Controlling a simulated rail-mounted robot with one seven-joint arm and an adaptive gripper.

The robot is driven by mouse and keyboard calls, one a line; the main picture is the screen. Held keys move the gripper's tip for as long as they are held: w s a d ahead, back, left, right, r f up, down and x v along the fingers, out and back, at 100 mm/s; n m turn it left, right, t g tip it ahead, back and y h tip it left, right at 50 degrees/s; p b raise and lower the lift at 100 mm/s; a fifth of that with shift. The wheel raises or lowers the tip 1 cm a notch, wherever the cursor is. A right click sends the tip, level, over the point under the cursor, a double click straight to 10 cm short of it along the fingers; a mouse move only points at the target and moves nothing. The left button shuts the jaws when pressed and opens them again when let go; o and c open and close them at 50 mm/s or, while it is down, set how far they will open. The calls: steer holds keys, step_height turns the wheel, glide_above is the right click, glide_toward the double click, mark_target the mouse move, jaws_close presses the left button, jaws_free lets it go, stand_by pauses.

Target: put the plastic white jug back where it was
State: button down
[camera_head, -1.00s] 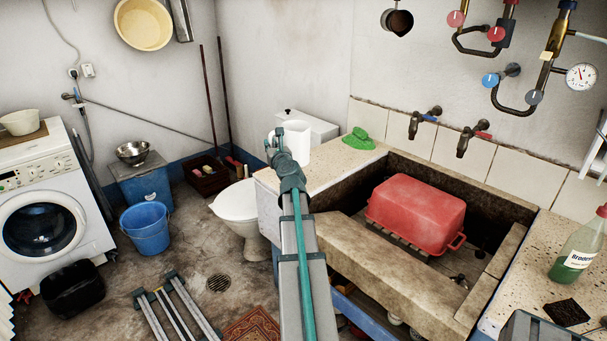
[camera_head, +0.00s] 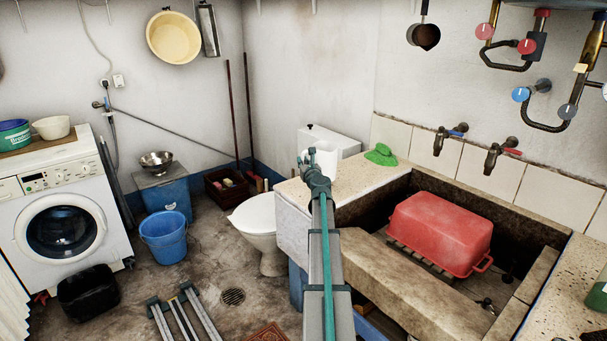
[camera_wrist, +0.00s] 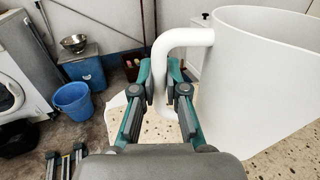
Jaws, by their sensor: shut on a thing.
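The plastic white jug (camera_head: 322,162) is at the left end of the speckled stone counter (camera_head: 357,178), left of the trough. In the wrist view the jug (camera_wrist: 265,85) fills the right side, upright, with its handle (camera_wrist: 185,36) toward me. My gripper (camera_head: 309,158) is shut on the handle; in the wrist view its two fingers (camera_wrist: 160,80) stand either side of it. My gripper and arm hide part of the jug in the head view. I cannot tell whether the jug's base touches the counter.
A green cloth-like thing (camera_head: 381,155) lies on the counter right of the jug. A red tub (camera_head: 440,232) sits in the stone trough (camera_head: 395,285). A toilet (camera_head: 262,222) stands left of the counter. Taps (camera_head: 447,138) stick out from the back wall.

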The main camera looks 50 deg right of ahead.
steer(key=shift+w+d+f, duration=0.1)
steer(key=shift+d+f, duration=0.1)
steer(key=shift+f, duration=0.05)
steer(key=shift+w+d+f+b, duration=0.1)
steer(key=shift+f+b, duration=0.2)
steer(key=shift+f, duration=0.6)
steer(key=shift+w+d+f+b, duration=0.1)
steer(key=shift+f+b, duration=0.15)
steer(key=shift+f, duration=0.65)
steer(key=shift+f, duration=0.2)
steer(key=c, duration=1.2)
jaws_free()
steer(key=shift+s, duration=0.1)
steer(key=shift+r, duration=0.1)
